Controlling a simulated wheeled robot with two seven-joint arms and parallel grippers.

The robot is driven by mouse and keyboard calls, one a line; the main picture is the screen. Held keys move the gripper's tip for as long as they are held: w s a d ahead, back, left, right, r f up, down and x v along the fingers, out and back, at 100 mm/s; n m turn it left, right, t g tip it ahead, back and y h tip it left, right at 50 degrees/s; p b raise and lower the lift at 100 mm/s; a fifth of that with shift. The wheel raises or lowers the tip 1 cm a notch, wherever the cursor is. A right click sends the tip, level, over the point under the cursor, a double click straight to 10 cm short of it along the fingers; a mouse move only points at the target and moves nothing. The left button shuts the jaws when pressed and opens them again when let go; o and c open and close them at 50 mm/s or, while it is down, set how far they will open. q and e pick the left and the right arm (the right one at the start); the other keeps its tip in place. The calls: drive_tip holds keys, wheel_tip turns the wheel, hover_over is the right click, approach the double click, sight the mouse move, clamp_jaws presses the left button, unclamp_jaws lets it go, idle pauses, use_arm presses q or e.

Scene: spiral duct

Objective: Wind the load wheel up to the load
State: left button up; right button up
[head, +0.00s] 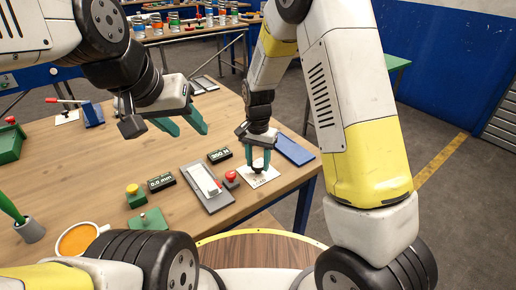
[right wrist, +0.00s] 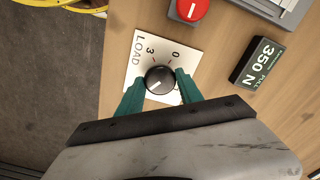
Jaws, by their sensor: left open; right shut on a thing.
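The load wheel (right wrist: 160,79) is a black knob on a white plate (right wrist: 137,68) printed LOAD, with marks 0 and 3 legible. Its pale pointer line is toward the lower left in the right wrist view. My right gripper (right wrist: 160,91) is shut on the load wheel, one green finger on each side. In the head view the right gripper (head: 257,163) points down onto the white plate (head: 262,180) and mostly hides the wheel. A black display (right wrist: 262,62) beside the plate reads 350 N PULL. My left gripper (head: 188,124) is open and empty above the table.
A red button (head: 231,177) and a grey slider panel (head: 207,188) stand left of the plate. A blue pad (head: 294,149) lies to its right. A 0.0 mm display (head: 161,181), a yellow button (head: 132,188) and an orange-filled cup (head: 77,239) are further left.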

drive_tip(key=m, duration=0.4)
drive_tip(key=shift+m, duration=0.3)
drive_tip(key=m, duration=0.4)
drive_tip(key=shift+m, duration=0.3)
drive_tip(key=m, duration=0.4)
drive_tip(key=shift+m, duration=2.4)
drive_tip(key=o, duration=1.4)
drive_tip(key=shift+r, duration=0.1)
